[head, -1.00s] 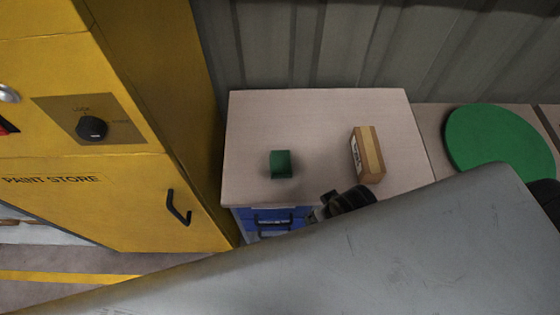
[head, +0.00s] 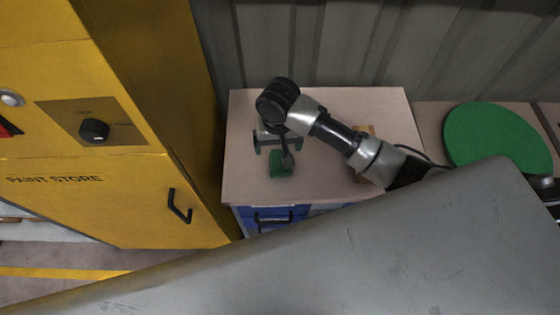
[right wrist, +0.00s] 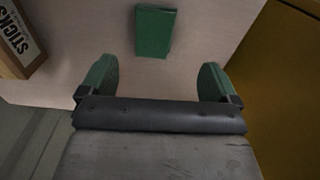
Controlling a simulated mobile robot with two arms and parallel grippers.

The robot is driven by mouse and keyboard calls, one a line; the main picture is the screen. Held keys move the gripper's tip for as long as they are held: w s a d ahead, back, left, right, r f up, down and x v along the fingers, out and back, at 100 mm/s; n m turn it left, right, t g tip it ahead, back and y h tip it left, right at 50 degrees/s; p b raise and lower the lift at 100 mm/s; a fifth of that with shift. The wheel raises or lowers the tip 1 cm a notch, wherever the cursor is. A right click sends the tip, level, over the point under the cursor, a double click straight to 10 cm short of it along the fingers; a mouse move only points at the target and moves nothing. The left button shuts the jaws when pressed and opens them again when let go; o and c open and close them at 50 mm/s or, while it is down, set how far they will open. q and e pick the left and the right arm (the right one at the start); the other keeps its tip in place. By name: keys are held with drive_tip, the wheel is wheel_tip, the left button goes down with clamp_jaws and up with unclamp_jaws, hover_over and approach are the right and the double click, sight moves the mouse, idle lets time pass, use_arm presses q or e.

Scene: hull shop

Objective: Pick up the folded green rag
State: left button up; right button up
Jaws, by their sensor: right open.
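The folded green rag (head: 280,164) lies on the pale top of a low cabinet (head: 240,181) in the head view, partly hidden by my right gripper. My right gripper (head: 277,146) is over the cabinet top, close to the rag. In the right wrist view the rag (right wrist: 155,32) lies beyond the two green fingertips, roughly midway between them. The right gripper (right wrist: 157,80) is open and empty, and the rag is not between its fingers. My left gripper is not in view.
A yellow paint store cabinet (head: 90,220) stands at left. A green disc (head: 497,138) lies at right. A grey surface (head: 330,260) fills the foreground.

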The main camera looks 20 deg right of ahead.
hover_over(280, 161)
drive_tip(key=f, duration=0.5)
drive_tip(key=shift+s+a, duration=0.15)
drive_tip(key=shift+a, duration=0.1)
drive_tip(key=shift+d+f+p, duration=0.15)
drive_tip(key=shift+f+p, duration=0.05)
drive_tip(key=shift+f, duration=1.2)
drive_tip(key=shift+d+f+p, duration=0.1)
drive_tip(key=shift+f+p, duration=0.1)
drive_tip(key=shift+f, duration=1.15)
drive_tip(key=shift+c, duration=0.3)
drive_tip(key=c, duration=0.9)
drive_tip(key=shift+c, duration=0.2)
drive_tip(key=shift+r, duration=0.1)
